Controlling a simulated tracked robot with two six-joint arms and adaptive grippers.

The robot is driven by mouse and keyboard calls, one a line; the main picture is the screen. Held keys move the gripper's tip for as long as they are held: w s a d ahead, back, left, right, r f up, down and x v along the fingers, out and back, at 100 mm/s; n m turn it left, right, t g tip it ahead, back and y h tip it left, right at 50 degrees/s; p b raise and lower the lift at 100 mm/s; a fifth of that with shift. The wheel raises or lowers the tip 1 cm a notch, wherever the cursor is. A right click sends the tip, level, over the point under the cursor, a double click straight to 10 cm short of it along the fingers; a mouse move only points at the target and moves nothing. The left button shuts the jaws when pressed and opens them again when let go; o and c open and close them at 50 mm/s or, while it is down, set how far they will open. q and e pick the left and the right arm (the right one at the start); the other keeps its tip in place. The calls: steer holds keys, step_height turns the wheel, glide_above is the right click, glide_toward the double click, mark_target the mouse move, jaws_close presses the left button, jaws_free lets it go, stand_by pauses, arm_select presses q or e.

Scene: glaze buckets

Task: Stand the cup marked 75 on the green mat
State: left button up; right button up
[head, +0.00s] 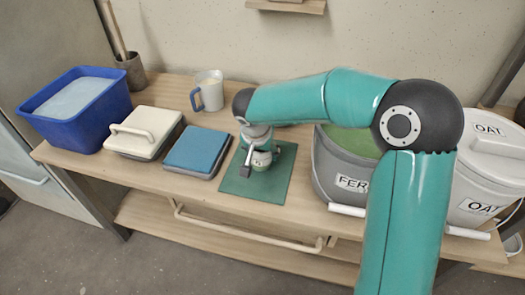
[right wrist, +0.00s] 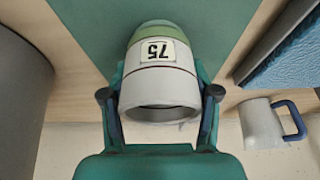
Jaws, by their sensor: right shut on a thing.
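The cup marked 75 (right wrist: 160,75) is white with a green band at one end and a label reading 75. In the head view the cup (head: 261,160) is over the green mat (head: 268,187), partly hidden by my right gripper. My right gripper (head: 259,167) comes down over the mat and is shut on the cup, a finger on each side in the right wrist view (right wrist: 160,105). The mat (right wrist: 95,25) also shows behind the cup there. I cannot tell whether the cup's base touches the mat. My left gripper is not in view.
A blue-lidded box (head: 198,150) and a cream-lidded box (head: 145,131) stand left of the mat. A blue tub (head: 75,118) is at the far left. A jug with a blue handle (head: 209,90) stands behind. A grey FER bucket (head: 340,170) and an OAT bucket (head: 480,190) stand right.

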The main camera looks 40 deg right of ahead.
steer(key=o, duration=1.3)
steer(key=shift+r, duration=0.1)
steer(key=p+v, duration=0.2)
steer(key=v, duration=1)
steer(key=shift+s, duration=0.1)
